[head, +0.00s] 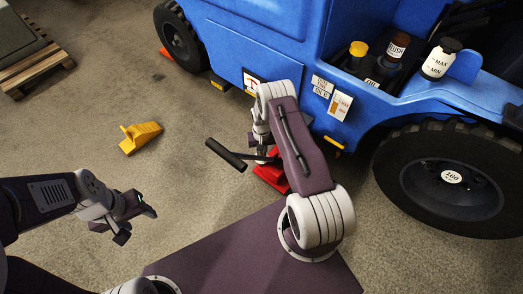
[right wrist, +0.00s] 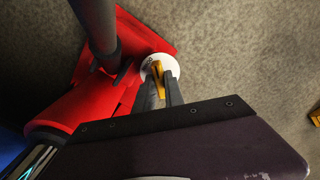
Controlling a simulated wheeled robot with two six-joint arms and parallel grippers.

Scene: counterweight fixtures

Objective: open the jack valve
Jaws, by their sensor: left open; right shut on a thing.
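The red jack (head: 270,176) stands on the floor beside the blue vehicle, mostly hidden behind my right arm in the head view. Its black-gripped handle (head: 226,155) points out to the left. In the right wrist view, the red jack body (right wrist: 125,38) carries a white round plate (right wrist: 172,65) with a yellow valve lever (right wrist: 158,70). My right gripper (right wrist: 160,88) is shut on the yellow lever, its two grey fingers on either side. The lever's lower part is hidden between the fingers. My left gripper (head: 128,212) is open and empty over the floor at the left.
The blue vehicle (head: 265,35) fills the back right, with a large black wheel (head: 450,180). A yellow wheel chock (head: 140,136) lies on open floor at the left. A wooden pallet (head: 35,70) is at the far left. The jack handle's bar (right wrist: 95,25) rises close to the right gripper.

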